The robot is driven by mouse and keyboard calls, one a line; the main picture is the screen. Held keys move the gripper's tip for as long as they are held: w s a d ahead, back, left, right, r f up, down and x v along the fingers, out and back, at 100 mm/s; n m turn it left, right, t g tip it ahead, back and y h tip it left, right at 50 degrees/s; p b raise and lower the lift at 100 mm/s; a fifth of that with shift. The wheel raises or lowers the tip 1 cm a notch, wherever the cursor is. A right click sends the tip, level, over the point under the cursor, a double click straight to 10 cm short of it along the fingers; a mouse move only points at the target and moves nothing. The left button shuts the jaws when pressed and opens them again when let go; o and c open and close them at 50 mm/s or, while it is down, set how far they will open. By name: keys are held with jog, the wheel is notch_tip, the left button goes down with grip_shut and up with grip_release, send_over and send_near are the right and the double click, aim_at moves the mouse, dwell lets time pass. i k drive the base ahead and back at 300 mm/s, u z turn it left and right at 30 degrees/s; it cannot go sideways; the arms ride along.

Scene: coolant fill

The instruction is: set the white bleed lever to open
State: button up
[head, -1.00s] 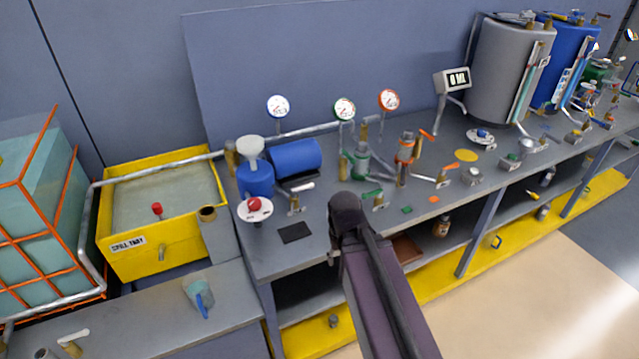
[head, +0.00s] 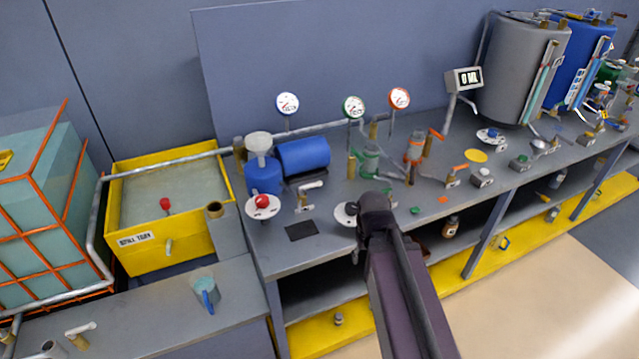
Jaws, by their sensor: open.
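A white lever (head: 312,186) on a brass valve stands on the bench, in front of the blue horizontal cylinder (head: 303,155). Its handle points to the right. A second white lever (head: 82,328) on a brass fitting is at the lower left, on the low bench. I cannot tell from the picture which of the two is the bleed lever. My arm rises from the bottom, and its dark upper end is over the bench's front edge, right of the first white lever and apart from it. My gripper is hidden behind the arm.
A dark square plate (head: 301,230) and a white disc with a red knob (head: 262,206) are near the first lever. A white disc (head: 345,213) is partly behind my arm. The yellow spill tray (head: 160,257) stands left. Three gauges and orange-handled valves stand farther back.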

aim_at(310, 188)
jog(key=z, duration=0.1)
jog(key=k, duration=0.85)
jog(key=u, duration=0.6)
jog(key=i, duration=1)
jog(key=u, duration=0.05)
